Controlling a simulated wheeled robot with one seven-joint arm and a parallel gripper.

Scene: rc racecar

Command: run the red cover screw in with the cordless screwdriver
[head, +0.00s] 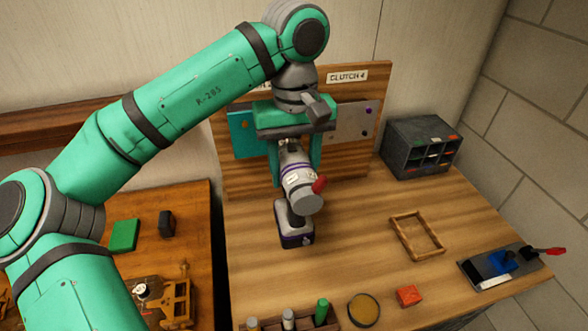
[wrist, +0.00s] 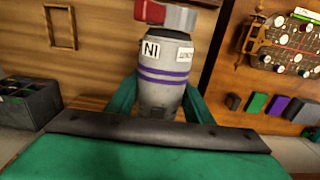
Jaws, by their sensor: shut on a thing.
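My gripper (head: 296,160) is shut on the cordless screwdriver (head: 300,188), a grey tool with purple bands and a dark-and-white battery foot. In the head view the tool is above the bench, in front of the upright wooden board. In the wrist view the screwdriver (wrist: 164,85) sits between my teal fingers, with part of a label reading "NI". A red part shows at its side in the head view. The board carries a teal panel (head: 242,135) and a pale panel (head: 352,122) with purple screw heads. I cannot make out the red cover screw or the tool's bit.
A dark compartment rack (head: 420,148) stands at the back right. A racecar chassis (head: 160,297) is on the left table.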

